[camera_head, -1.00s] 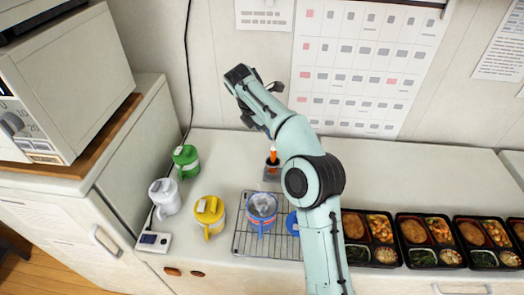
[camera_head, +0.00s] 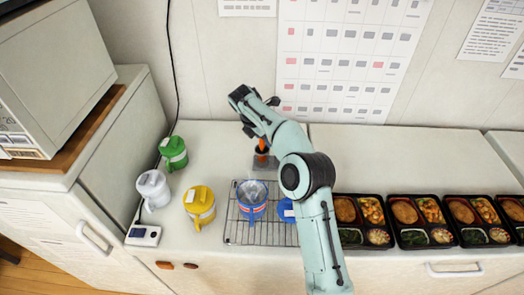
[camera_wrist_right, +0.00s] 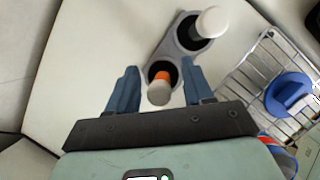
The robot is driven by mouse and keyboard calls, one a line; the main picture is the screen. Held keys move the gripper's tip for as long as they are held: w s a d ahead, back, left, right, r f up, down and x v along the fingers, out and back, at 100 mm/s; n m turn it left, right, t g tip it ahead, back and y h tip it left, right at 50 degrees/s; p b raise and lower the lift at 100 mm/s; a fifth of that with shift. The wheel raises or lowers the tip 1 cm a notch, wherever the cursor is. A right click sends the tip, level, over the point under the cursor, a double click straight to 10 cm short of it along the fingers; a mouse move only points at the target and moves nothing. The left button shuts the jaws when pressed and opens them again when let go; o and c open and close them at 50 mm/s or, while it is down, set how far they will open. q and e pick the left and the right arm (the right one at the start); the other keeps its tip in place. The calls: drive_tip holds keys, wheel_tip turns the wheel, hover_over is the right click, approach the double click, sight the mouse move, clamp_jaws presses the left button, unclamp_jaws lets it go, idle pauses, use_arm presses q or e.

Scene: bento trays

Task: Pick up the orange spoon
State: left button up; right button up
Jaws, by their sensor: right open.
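The orange spoon (camera_head: 262,149) stands upright in a grey two-hole holder (camera_head: 265,163) on the counter, partly hidden by my right arm. In the right wrist view the spoon (camera_wrist_right: 161,77) shows an orange part and a pale rounded end, in the nearer hole of the holder (camera_wrist_right: 176,55). My right gripper (camera_head: 259,115) is just above and behind it in the head view. In the right wrist view the open fingers (camera_wrist_right: 161,86) lie on either side of the spoon, apart from it. My left gripper is not in view.
A wire rack (camera_head: 240,233) with a blue-and-grey mug (camera_head: 252,200) stands in front. Yellow (camera_head: 200,206), white (camera_head: 153,189) and green (camera_head: 174,152) mugs stand left; several bento trays (camera_head: 426,241) line the right.

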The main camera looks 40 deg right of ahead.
drive_tip(key=shift+w+f, duration=0.1)
drive_tip(key=shift+f, duration=0.05)
clamp_jaws()
drive_tip(key=shift+d, duration=0.1)
